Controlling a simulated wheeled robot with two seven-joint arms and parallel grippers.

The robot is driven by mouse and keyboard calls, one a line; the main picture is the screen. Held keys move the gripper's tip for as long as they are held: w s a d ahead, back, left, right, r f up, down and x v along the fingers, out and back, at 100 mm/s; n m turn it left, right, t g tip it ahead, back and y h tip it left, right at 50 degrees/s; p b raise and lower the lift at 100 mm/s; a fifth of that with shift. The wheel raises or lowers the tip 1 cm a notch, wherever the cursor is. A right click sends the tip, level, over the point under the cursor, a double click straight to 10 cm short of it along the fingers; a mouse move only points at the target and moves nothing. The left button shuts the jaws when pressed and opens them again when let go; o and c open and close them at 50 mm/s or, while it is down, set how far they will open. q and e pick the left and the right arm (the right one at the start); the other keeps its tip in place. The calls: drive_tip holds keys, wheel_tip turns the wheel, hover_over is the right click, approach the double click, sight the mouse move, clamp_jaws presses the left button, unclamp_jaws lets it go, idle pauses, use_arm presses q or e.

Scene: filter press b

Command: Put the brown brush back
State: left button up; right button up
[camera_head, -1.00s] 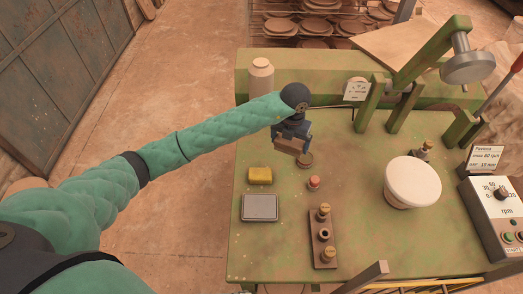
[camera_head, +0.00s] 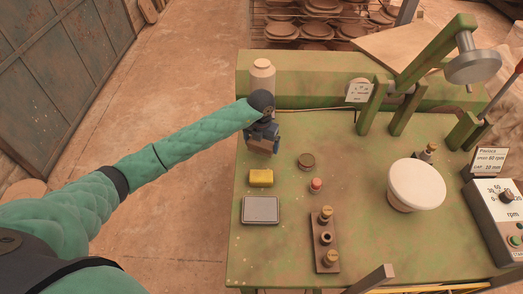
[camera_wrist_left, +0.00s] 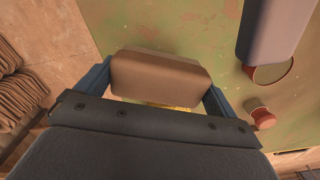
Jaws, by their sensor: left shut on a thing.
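My left gripper (camera_head: 263,138) is shut on the brown brush (camera_head: 261,147) above the left back part of the green table, just in front of the pale jar. In the left wrist view the brush (camera_wrist_left: 160,80) is a brown block with bevelled corners, held between the blue fingers. The gripper (camera_wrist_left: 158,88) hides part of it. I cannot tell the exact gap between brush and table. My right gripper is not in view.
The press frame (camera_head: 435,50) stands at the back right.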

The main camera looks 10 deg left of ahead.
sight(262, 150)
use_arm(q)
wheel_tip(262, 150, down, 4)
drive_tip(key=shift+r+b, duration=0.25)
drive_tip(key=shift+b, duration=0.3)
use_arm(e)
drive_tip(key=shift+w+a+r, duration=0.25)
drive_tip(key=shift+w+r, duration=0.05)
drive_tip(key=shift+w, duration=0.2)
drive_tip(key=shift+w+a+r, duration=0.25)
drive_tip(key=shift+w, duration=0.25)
use_arm(q)
drive_tip(key=shift+f, duration=0.2)
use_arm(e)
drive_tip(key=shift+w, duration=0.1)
use_arm(q)
drive_tip(key=o, duration=0.7)
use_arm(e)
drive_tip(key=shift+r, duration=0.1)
use_arm(q)
drive_tip(key=shift+r, duration=0.1)
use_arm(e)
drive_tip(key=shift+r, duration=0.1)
